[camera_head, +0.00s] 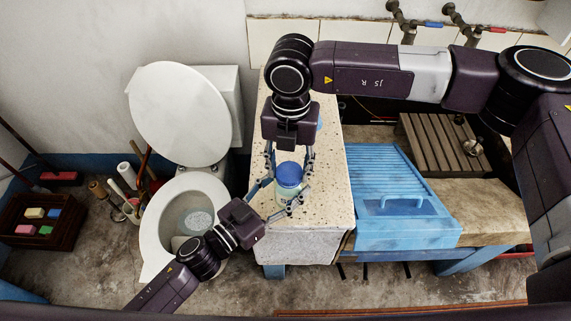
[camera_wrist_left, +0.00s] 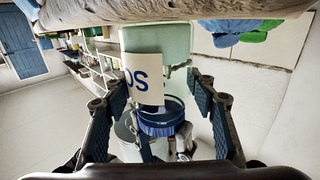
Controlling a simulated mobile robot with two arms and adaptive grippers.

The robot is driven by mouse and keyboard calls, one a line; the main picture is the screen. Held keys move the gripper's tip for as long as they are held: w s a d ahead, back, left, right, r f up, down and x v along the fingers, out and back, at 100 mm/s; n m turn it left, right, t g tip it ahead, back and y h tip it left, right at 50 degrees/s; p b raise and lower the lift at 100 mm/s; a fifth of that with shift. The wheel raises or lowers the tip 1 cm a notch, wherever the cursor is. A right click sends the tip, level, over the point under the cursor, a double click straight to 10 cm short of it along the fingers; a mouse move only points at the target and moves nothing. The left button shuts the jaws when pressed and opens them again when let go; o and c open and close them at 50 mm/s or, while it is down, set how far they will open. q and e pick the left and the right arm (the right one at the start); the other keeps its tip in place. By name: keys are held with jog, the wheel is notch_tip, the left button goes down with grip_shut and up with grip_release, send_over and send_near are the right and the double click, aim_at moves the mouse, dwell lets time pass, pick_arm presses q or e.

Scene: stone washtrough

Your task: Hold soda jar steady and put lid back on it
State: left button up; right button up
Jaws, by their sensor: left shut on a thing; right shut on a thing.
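The soda jar (camera_head: 287,196) is pale green and stands on the speckled stone ledge, between the fingers of my left gripper (camera_head: 279,203), which is shut on it from the front left. The left wrist view shows the jar (camera_wrist_left: 172,42) with a cream label (camera_wrist_left: 142,78) bearing dark blue letters. The blue lid (camera_head: 290,173) is at the jar's mouth, below my right gripper (camera_head: 289,168), which is shut on it from above. The lid also shows in the left wrist view (camera_wrist_left: 160,118). I cannot tell whether the lid is fully seated.
The stone ledge (camera_head: 335,190) has free room behind and right of the jar. A blue washboard-like tray (camera_head: 385,165) lies to the right, with a brown slatted rack (camera_head: 440,143) behind it. An open toilet (camera_head: 157,215) stands left, with a crate (camera_head: 38,222) beyond.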

jog(key=m, duration=0.4)
jog(key=shift+a, duration=0.15)
jog(key=m, duration=0.3)
jog(key=shift+f+m, duration=0.1)
jog(key=shift+m, duration=0.2)
jog(key=m, duration=0.5)
jog(key=shift+w+a, duration=0.15)
jog(key=m, duration=0.3)
jog(key=shift+m, duration=0.3)
jog(key=o, duration=0.7)
